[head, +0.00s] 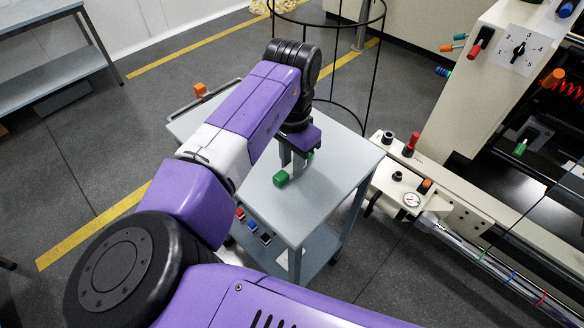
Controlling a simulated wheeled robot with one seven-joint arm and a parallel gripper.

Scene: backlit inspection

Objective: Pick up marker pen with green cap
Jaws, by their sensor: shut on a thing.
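My gripper (294,162) points down over the grey top of a small cart (325,180), close to the surface. It is shut on the marker pen with the green cap (281,178). The green cap sticks out at the lower left of the fingers, and a small green bit shows at their right. The pen's middle is hidden by the fingers. I cannot tell whether the pen touches the cart top.
A cream machine (455,185) with knobs and a gauge stands close at the right. A black round frame (328,20) stands behind. The cart top's right side is bare.

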